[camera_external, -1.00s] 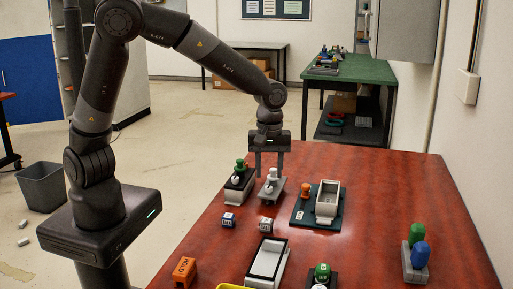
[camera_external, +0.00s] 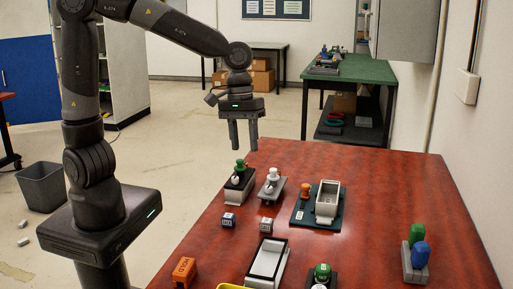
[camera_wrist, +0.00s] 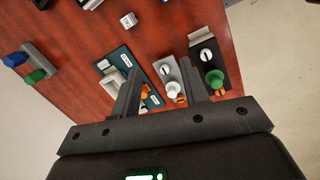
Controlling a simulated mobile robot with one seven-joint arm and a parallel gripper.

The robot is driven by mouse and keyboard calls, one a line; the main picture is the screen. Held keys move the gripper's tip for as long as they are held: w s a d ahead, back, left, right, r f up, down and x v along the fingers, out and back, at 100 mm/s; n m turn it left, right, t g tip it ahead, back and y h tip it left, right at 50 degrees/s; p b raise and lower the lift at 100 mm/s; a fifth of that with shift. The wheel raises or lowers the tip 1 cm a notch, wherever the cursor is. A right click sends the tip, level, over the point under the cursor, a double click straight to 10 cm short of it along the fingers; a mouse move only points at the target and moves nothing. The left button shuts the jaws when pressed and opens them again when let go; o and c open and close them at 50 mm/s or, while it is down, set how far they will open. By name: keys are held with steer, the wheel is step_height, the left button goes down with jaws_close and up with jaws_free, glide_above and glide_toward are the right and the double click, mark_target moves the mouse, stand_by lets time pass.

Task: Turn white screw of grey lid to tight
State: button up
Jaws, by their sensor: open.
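The grey lid (camera_external: 264,196) lies on the table near its far edge, with a white screw (camera_external: 272,174) standing upright on it. In the wrist view the grey lid (camera_wrist: 166,70) and the white screw (camera_wrist: 173,89) appear between my fingers in the picture. My gripper (camera_external: 244,150) is open and empty, pointing down, above and behind the lid. It is raised clear of the screw and touches nothing. Whether the screw is loose or tight cannot be told.
Left of the lid stands a dark box with a green knob (camera_external: 240,164). Small cubes (camera_external: 229,219) lie in front.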

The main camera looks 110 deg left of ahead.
steer(key=s+d+r+m+t, duration=0.1)
steer(key=s+d+r+m, duration=0.2)
steer(key=s+d+m, duration=0.2)
steer(key=s+d+r+m+t, duration=0.2)
steer(key=s+d+m, duration=0.2)
steer(key=s+m, duration=0.3)
steer(key=shift+s+d+r+y, duration=0.3)
steer(key=shift+s+d+r, duration=0.1)
steer(key=shift+s, duration=0.3)
steer(key=shift+c, duration=1.4)
steer(key=y, duration=0.2)
glide_toward(270, 186)
steer(key=x, duration=0.8)
steer(key=shift+f, duration=0.2)
